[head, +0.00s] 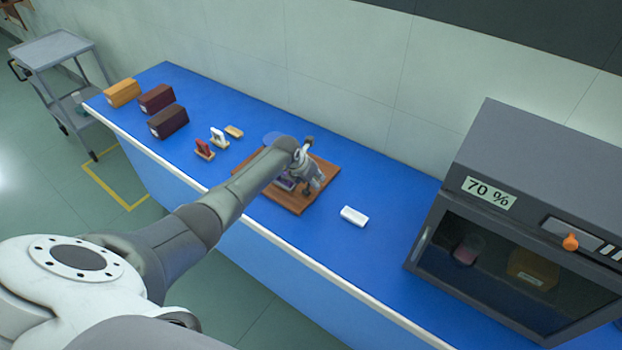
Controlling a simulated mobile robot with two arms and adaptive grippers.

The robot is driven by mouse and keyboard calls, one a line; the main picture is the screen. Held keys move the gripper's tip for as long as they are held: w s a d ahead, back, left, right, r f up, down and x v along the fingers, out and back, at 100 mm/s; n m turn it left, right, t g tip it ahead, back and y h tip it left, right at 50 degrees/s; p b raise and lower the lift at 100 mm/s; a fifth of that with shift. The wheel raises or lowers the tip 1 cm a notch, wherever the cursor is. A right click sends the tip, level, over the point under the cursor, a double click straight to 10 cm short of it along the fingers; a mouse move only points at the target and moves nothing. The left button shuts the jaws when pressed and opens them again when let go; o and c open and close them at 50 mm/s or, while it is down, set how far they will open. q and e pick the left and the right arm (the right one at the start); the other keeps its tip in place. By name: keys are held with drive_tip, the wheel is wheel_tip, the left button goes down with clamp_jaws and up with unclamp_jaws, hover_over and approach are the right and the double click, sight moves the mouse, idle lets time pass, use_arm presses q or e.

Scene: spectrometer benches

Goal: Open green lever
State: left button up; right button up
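I see no green lever in the head view. My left gripper (308,186) is over the right part of a brown wooden board (297,207) on the blue bench. The gripper and wrist cover much of the board. A small purplish item (284,183) shows partly behind my arm on the board, and a bluish rounded shape (274,137) shows just beyond it. Whether the fingers are open or shut, or touch anything, is too small and hidden to tell. My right gripper is not in view.
A grey cabinet (540,150) labelled "70 %", with an orange knob (570,242), stands at the right. A white block (353,216) lies near the board. Boxes (168,121) and small stands (204,149) are at the left. A grey cart (52,48) stands beyond the bench.

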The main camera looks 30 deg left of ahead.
use_arm(q)
drive_tip(key=o, duration=1)
drive_tip(key=shift+o, duration=0.2)
drive_tip(key=v, duration=1.2)
